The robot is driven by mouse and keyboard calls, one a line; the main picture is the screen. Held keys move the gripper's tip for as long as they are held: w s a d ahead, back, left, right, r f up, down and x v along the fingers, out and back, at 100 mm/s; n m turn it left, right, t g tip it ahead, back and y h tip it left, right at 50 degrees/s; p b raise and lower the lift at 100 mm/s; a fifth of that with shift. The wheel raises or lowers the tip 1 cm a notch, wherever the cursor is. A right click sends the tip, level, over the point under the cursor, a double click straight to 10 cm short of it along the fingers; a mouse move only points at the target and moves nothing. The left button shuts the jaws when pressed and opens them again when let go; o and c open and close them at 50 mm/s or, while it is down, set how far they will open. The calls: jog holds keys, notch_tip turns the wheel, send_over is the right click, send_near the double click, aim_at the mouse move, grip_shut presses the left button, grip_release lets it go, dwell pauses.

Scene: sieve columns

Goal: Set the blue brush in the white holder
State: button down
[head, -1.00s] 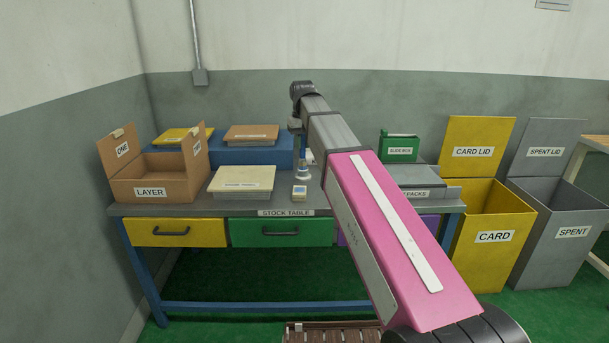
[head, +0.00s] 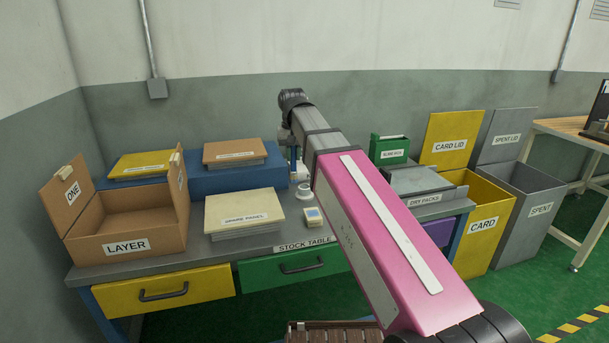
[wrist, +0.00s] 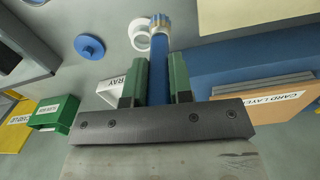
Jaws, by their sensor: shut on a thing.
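My gripper (wrist: 159,66) has green fingers shut on the blue brush (wrist: 158,85), seen in the wrist view. The brush's far end has a pale collar. A white ring-shaped thing (wrist: 140,44), apparently the white holder, shows just beside that end; I cannot tell whether they touch. In the head view the white holder (head: 304,191) stands on the stock table (head: 262,243). A bit of the blue brush (head: 293,166) shows above and left of it, under the end of my arm. My arm hides most of the gripper there.
A small cream block (head: 314,217) and a spare panel stack (head: 243,211) stand near the holder. An open LAYER box (head: 128,245) is at left. A green box (head: 389,149) and dry packs tray (head: 430,198) are at right. A blue disc (wrist: 90,46) lies nearby.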

jog(key=w+d+f, duration=0.3)
jog(key=w+f, duration=0.3)
jog(key=f, duration=0.2)
jog(key=shift+w+d+f, duration=0.3)
jog(key=shift+f, duration=0.1)
jog(key=c, duration=1)
grip_release()
notch_tip(320, 180, up, 12)
jog(key=shift+r, duration=0.1)
